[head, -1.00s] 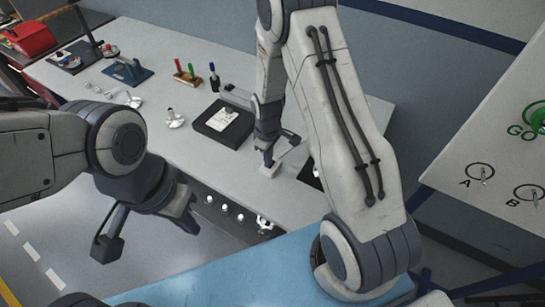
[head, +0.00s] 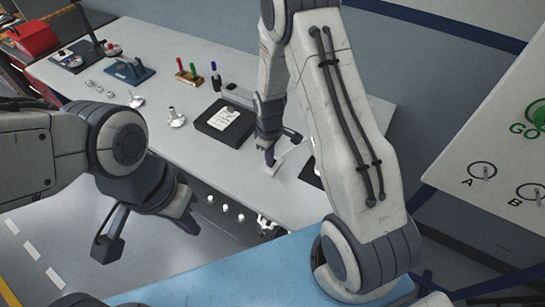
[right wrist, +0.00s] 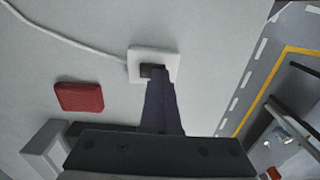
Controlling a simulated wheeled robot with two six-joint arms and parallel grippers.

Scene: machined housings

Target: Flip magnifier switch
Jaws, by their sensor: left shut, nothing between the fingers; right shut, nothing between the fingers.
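A small white switch box (right wrist: 136,56) with a dark rocker (right wrist: 149,71) lies on the grey bench in the right wrist view. A white cable runs from it to the upper left. In the head view the switch box (head: 269,170) is near the bench's front edge. My right gripper (head: 269,161) is shut and points down over it. In the right wrist view its fingertips (right wrist: 160,78) cover part of the rocker; I cannot tell whether they touch it. My left gripper (head: 189,226) is shut and empty, out in front of the bench. I cannot make out the magnifier with certainty.
A red block (right wrist: 79,97) lies left of the switch in the right wrist view. In the head view a black box with a paper (head: 224,124) stands left of my right gripper. Red, green and blue-capped upright items (head: 193,72) stand behind. A sloped panel (head: 490,150) is at right.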

